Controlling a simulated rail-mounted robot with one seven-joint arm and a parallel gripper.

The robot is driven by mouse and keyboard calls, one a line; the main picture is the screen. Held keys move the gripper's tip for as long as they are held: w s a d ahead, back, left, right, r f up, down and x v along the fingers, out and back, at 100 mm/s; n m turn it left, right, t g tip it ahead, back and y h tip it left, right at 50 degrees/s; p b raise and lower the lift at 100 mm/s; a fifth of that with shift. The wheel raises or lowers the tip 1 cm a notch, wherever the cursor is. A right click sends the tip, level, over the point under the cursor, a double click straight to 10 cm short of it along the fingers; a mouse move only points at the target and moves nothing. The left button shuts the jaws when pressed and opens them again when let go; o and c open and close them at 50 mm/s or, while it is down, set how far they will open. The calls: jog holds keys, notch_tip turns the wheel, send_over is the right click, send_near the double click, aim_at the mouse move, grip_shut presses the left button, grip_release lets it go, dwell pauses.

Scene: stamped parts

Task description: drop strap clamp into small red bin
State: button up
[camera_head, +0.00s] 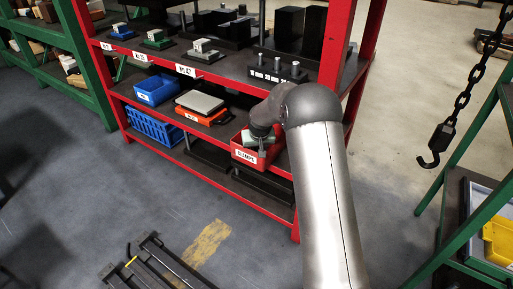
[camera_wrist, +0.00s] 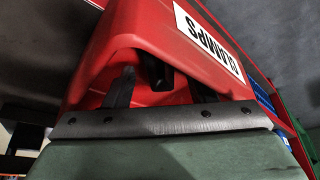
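The small red bin (camera_head: 272,153) with a white CLAMPS label stands on the red rack's middle shelf, at its right end. The bin (camera_wrist: 100,55) fills the upper wrist view, its label turned upside down. My gripper (camera_head: 262,150) reaches down over the bin in the head view. In the wrist view its two dark fingers (camera_wrist: 158,85) stand apart at the bin's opening. A dark piece (camera_wrist: 159,72) shows between them, clear of both fingers as far as I can see. I cannot tell if it is the strap clamp; no other clamp is clearly visible.
An orange case with a grey top (camera_head: 200,103) and a blue bin (camera_head: 156,90) share the shelf to the left. The red rack's post (camera_head: 337,45) and upper shelf (camera_head: 235,65) are close to my arm. A hook on a chain (camera_head: 437,145) hangs at right.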

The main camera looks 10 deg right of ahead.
jog(key=w+p+v, duration=0.1)
jog(key=p+v, duration=0.2)
jog(key=v, duration=0.5)
jog(key=s+r+g, duration=0.1)
jog(key=s+r, duration=0.3)
jog(key=s, duration=0.6)
jog(key=s+r+g, duration=0.1)
jog(key=s+r, duration=0.3)
jog(key=s, duration=0.6)
jog(key=s+g, duration=0.3)
jog(key=s, duration=2)
jog(key=shift+f, duration=0.45)
jog(key=shift+a, duration=0.1)
notch_tip(320, 180, up, 35)
jog(key=a+p, duration=0.1)
jog(key=p, duration=3.2)
jog(key=shift+a+t, duration=0.2)
jog(key=shift+t, duration=0.2)
jog(key=shift+s+r, duration=0.1)
